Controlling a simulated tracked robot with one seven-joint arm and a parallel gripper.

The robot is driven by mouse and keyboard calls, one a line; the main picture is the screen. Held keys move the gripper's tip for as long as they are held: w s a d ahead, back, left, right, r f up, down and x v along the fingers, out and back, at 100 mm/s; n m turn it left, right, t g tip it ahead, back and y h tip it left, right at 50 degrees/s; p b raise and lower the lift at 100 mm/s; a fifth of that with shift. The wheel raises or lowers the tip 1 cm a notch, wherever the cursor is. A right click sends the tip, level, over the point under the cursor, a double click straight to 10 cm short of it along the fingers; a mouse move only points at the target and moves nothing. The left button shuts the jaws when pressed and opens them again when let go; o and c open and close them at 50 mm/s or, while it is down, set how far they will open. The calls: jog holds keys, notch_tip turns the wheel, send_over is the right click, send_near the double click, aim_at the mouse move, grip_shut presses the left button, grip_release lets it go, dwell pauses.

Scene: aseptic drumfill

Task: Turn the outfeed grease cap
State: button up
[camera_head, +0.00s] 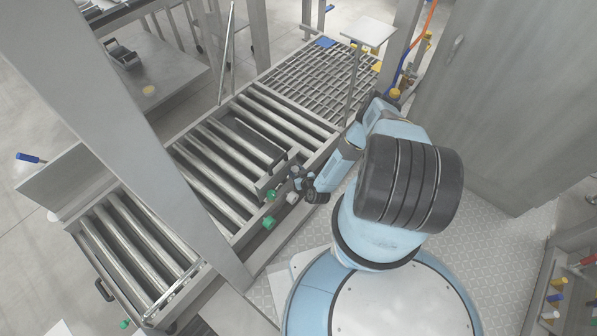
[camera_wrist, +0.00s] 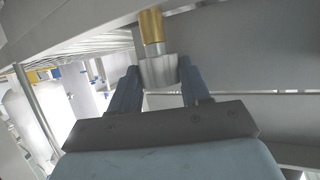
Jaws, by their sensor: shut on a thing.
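In the wrist view a pale grey grease cap (camera_wrist: 158,72) sits at the end of a brass fitting (camera_wrist: 151,26). My gripper (camera_wrist: 157,68) has one finger on each side of the cap and is shut on it. The cap and the brass fitting are in line and meet. In the head view my gripper (camera_head: 300,180) is at the near side rail of the roller conveyor (camera_head: 232,228). The cap is too small and covered there to make out surely.
Two green knobs (camera_head: 269,222) stick out from the conveyor's near side, close to my gripper. A slanted grey post (camera_head: 160,150) crosses the left. A grey cabinet (camera_head: 500,100) stands at right. A small plate on a stand (camera_head: 368,31) rises behind my arm.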

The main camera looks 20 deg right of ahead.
jog(key=shift+w+d+r, duration=0.15)
jog(key=shift+w, duration=0.1)
jog(key=o, duration=0.7)
jog(key=shift+o, duration=0.4)
jog(key=shift+s, duration=0.1)
jog(key=shift+s, duration=0.15)
jog(key=v, duration=1.3)
jog(key=shift+s+a, duration=0.25)
jog(key=shift+s, duration=0.1)
